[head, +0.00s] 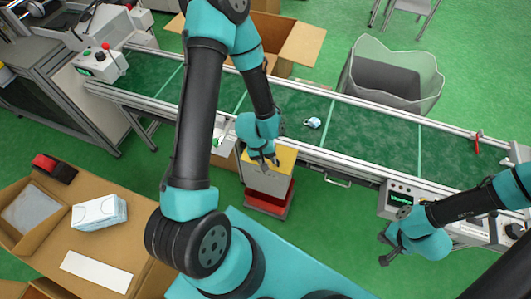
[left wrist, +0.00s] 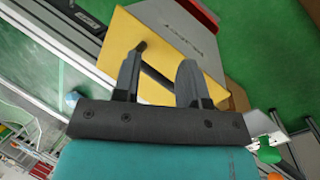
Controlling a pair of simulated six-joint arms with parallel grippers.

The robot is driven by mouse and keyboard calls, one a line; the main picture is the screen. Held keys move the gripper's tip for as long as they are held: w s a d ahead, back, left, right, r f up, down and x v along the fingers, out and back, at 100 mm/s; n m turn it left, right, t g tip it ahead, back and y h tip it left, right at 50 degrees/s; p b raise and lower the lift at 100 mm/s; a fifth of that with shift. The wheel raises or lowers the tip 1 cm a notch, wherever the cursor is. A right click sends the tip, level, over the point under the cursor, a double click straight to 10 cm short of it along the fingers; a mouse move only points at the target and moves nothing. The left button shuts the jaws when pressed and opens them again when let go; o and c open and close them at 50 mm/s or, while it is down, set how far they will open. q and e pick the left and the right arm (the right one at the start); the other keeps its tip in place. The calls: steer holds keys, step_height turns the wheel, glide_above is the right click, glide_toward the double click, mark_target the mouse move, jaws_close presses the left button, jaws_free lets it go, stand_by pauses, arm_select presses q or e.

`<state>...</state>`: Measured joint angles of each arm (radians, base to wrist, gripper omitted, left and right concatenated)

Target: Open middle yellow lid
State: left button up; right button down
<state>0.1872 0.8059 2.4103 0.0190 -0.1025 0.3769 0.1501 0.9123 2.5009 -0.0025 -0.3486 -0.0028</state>
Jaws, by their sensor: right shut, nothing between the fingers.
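The yellow lid (head: 286,157) tops a grey bin with a red base (head: 267,198), below the conveyor in the head view. In the left wrist view the yellow lid (left wrist: 195,48) fills the upper middle, with a dark bar handle (left wrist: 157,76) across it. My left gripper (head: 265,161) is over the lid. In the left wrist view my left gripper (left wrist: 160,58) has its fingers apart, with part of the handle showing in the gap. I cannot tell if they touch it. My right gripper (head: 383,250) is shut and empty at the lower right, away from the bin.
A green conveyor (head: 355,135) with metal rails runs behind the bin, carrying a small light-blue item (head: 312,123). An open cardboard box (head: 290,45) and a grey bin (head: 392,80) stand beyond it. A white pack (head: 98,212) lies on cardboard at left.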

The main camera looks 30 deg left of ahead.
arm_select(q)
steer(key=w+a+r+n, duration=0.2)
steer(key=a+r+n, duration=0.3)
steer(key=r+n, duration=0.1)
steer(key=w+a+r+n+g, duration=0.1)
steer(key=w+a+r+n, duration=0.1)
steer(key=a+r+n, duration=0.3)
step_height(320, 180, up, 2)
steer(key=n, duration=0.3)
steer(key=shift+w+r+g+h, duration=0.25)
steer(key=shift+w+g+h, duration=0.05)
steer(key=shift+h, duration=0.1)
steer(key=shift+f, duration=0.15)
steer(key=x, duration=1.7)
steer(key=shift+d+f, duration=0.1)
steer(key=shift+d, duration=0.05)
steer(key=shift+c, duration=0.2)
jaws_close()
